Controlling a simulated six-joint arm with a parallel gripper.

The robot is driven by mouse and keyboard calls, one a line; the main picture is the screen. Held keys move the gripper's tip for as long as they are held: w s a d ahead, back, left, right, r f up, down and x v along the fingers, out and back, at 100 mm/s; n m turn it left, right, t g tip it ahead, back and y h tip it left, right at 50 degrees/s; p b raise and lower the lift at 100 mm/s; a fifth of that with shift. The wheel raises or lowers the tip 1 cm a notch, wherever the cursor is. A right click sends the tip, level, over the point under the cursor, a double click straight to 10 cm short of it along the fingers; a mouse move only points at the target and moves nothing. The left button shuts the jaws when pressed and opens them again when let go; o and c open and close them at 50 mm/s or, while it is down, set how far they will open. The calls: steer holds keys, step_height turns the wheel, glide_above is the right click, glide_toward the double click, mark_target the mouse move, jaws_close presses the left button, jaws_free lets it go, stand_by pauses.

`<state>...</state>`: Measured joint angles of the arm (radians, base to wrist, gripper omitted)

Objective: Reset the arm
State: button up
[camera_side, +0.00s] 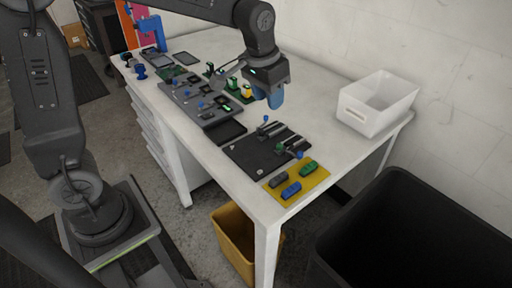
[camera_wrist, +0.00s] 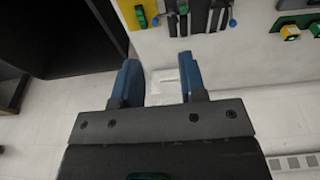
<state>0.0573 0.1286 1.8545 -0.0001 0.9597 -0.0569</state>
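My gripper (camera_side: 274,98) is held above the white workbench (camera_side: 318,108), with its blue fingers pointing down. In the wrist view, the two blue fingers of my gripper (camera_wrist: 160,80) stand apart with nothing between them. The gripper is open and empty. It is left of the white bin (camera_side: 377,104) and above the far side of the black mat (camera_side: 262,148). In the wrist view, part of the white bin (camera_wrist: 164,82) shows beyond the gap between the fingers.
A yellow mat (camera_side: 312,186) holds green, dark and blue toy vehicles at the bench's near corner. A grey tray (camera_side: 196,104) with small parts lies farther left. A large black bin (camera_side: 420,235) and a yellow bin (camera_side: 232,240) stand on the floor.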

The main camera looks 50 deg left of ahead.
steer(key=s+a+r+t, duration=0.1)
steer(key=s, duration=0.9)
steer(key=s+a+r+t, duration=0.1)
steer(key=s+r+t, duration=0.1)
steer(key=s, duration=0.8)
steer(key=shift+a, duration=0.15)
